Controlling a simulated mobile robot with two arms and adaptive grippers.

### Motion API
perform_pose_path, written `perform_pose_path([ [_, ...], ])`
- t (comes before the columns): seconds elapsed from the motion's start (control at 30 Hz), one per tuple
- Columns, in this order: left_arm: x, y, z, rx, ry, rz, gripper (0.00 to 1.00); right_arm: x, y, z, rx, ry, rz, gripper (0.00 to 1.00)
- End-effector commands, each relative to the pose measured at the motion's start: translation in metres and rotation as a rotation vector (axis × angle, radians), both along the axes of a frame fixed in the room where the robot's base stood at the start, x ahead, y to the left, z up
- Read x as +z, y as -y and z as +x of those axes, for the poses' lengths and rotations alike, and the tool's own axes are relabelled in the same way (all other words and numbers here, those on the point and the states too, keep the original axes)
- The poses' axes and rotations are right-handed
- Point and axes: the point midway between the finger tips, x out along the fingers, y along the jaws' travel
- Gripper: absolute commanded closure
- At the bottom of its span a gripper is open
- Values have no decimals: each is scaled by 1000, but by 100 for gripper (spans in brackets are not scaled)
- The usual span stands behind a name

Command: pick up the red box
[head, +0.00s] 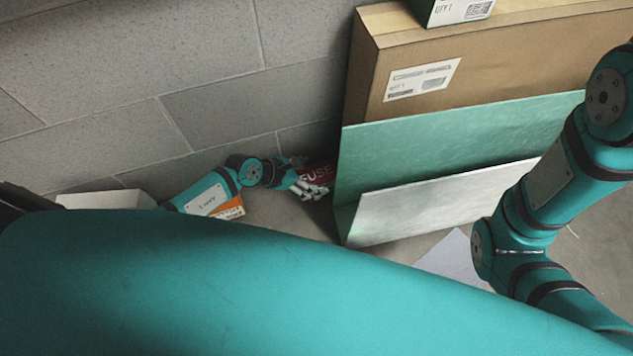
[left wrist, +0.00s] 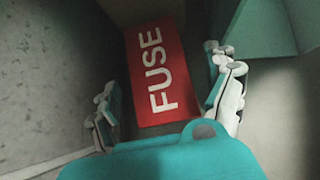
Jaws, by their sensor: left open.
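The red box (head: 325,169), marked FUSE in white, is low by the grey wall in the head view, partly hidden by my left gripper (head: 311,189) and the panel beside it. In the left wrist view the red box (left wrist: 152,78) shows its printed face, lying between and beyond the spread fingers. My left gripper (left wrist: 164,88) is open, with one finger on each side of the box; I cannot tell whether either touches it. My right arm shows at the right of the head view, but its gripper does not.
A large cardboard box (head: 500,55) stands right of the red box, behind a green panel (head: 440,140) with a pale front flap (head: 440,203). An orange-and-white box (head: 233,209) and a white box (head: 105,199) lie to the left. The grey wall (head: 200,50) is close behind.

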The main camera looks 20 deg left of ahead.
Motion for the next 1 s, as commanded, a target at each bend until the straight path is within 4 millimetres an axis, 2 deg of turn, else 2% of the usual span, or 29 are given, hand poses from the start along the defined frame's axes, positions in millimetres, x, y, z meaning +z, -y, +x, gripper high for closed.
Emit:
perform_pose_path([
  [0.03,-10,3,2,0,2,0,13,-5,0,-8,0,23,-1,100],
  [0.07,-12,5,3,0,2,0,13,-5,0,-11,-1,32,-1,100],
  [0.17,-20,11,10,1,2,-1,13,-14,0,-9,-1,26,-2,100],
  [0.5,-21,15,13,1,1,1,13,-14,-1,-10,-1,27,-2,100],
  [1.0,-21,14,12,1,1,2,79,-15,-1,-10,-1,28,-2,100],
])
